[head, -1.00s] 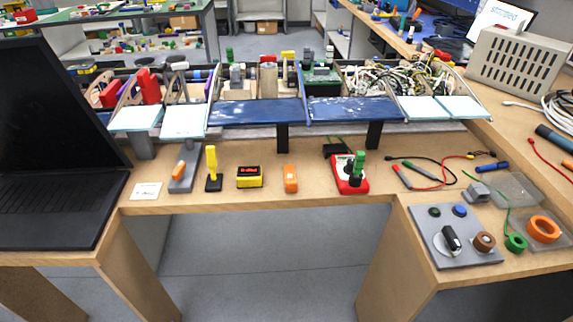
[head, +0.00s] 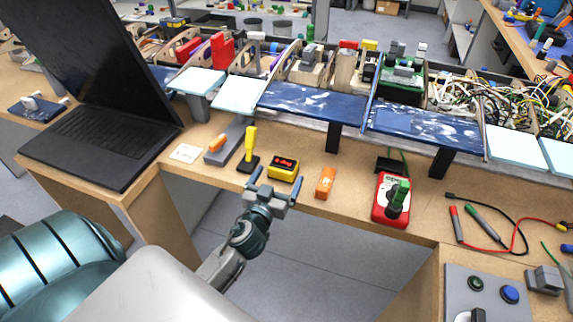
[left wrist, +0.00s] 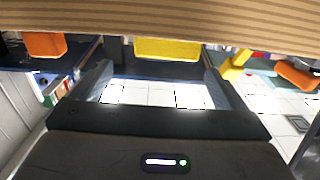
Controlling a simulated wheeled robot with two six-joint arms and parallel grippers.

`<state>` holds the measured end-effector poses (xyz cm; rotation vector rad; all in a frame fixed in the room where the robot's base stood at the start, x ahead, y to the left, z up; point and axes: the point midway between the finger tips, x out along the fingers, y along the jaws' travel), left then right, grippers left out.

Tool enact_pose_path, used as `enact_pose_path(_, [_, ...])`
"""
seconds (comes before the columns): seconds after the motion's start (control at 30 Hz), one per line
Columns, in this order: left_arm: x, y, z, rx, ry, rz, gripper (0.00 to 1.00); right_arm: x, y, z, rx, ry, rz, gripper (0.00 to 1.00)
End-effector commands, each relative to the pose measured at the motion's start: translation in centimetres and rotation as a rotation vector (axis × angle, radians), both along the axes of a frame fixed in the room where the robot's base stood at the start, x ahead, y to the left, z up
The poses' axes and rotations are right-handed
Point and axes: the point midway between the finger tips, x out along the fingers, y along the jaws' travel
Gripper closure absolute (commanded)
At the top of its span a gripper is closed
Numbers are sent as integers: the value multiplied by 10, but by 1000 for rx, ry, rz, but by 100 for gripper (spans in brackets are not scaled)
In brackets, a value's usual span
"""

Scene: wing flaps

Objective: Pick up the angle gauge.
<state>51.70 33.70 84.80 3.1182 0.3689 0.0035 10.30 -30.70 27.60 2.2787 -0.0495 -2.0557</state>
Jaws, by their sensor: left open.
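The angle gauge looks to be the small yellow box with a dark face and red digits (head: 284,168), lying near the bench's front edge. In the left wrist view its yellow side (left wrist: 167,48) shows at the top middle, partly cut off by the wooden bench edge. My left gripper (head: 275,187) is open and empty, just in front of the gauge at the bench edge. In the left wrist view its fingers (left wrist: 158,88) are spread wide, with the gauge beyond and roughly between them. My right gripper is not in view.
A yellow-handled tool on a black base (head: 250,150) stands close left of the gauge, and an orange block (head: 325,182) close right. Blue flap panels (head: 310,103) overhang behind. A laptop (head: 105,135) stands left.

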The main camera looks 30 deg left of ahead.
Motion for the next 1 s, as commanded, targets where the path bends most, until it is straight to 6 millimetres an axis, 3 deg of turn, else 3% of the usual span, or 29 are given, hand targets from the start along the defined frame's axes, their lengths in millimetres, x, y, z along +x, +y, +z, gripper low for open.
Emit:
enact_pose_path(0.1, [18, 5, 3, 0, 0, 0, 6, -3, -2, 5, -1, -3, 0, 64])
enact_pose_path(0.37, [37, 12, 0, 1, 1, 1, 6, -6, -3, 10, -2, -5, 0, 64])
enact_pose_path(0.63, [72, 26, -3, 1, 0, 1, 6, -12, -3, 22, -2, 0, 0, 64])
enact_pose_path(0.93, [77, 27, -6, 0, 2, 0, 6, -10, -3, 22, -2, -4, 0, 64])
enact_pose_path(1.0, [77, 27, -6, 0, 1, 0, 18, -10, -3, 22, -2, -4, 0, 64])
